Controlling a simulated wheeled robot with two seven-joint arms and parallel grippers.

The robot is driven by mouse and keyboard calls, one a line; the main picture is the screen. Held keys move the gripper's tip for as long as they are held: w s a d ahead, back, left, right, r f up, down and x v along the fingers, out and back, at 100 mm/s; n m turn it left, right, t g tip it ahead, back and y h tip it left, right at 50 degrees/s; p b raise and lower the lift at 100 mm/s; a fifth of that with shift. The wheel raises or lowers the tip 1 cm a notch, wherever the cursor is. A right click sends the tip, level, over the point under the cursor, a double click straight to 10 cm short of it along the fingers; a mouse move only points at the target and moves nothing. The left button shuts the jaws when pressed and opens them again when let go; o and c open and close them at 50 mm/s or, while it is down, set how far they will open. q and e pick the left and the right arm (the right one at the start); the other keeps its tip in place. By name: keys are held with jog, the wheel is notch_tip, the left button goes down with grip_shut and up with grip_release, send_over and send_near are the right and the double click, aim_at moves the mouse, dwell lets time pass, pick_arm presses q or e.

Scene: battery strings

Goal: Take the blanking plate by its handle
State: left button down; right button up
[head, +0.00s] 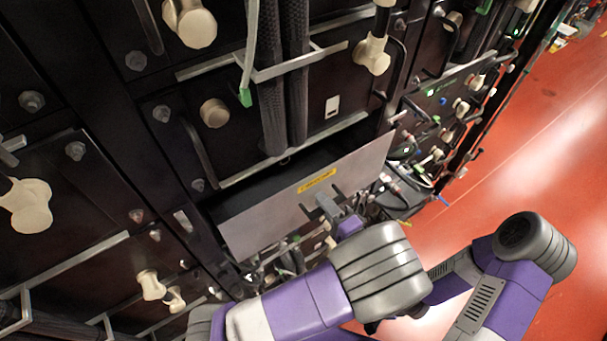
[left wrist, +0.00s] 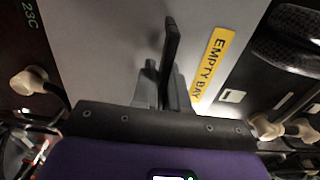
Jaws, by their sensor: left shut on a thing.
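The blanking plate (head: 275,222) is a flat grey panel with a yellow label (head: 317,181) in the head view. It stands at a slant in front of a dark bay opening (head: 285,170) in the rack. In the left wrist view the plate (left wrist: 105,45) fills the upper middle, and its label reads "EMPTY BAY" (left wrist: 212,64). My left gripper (head: 331,208) is at the middle of the plate, shut on its dark handle (left wrist: 171,45). The gripper's fingers (left wrist: 164,86) partly hide the handle's lower end. My right gripper is not in view.
Rack modules with cream knobs (head: 197,27), metal rails and thick black cables (head: 283,75) surround the bay. A pale cable with a green tip (head: 245,97) hangs above it. Loose cables crowd the right. The red floor (head: 510,150) is open at the right.

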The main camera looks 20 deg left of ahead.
pick_arm(q)
jog(key=shift+b+v, duration=0.3)
jog(key=shift+v, duration=2.1)
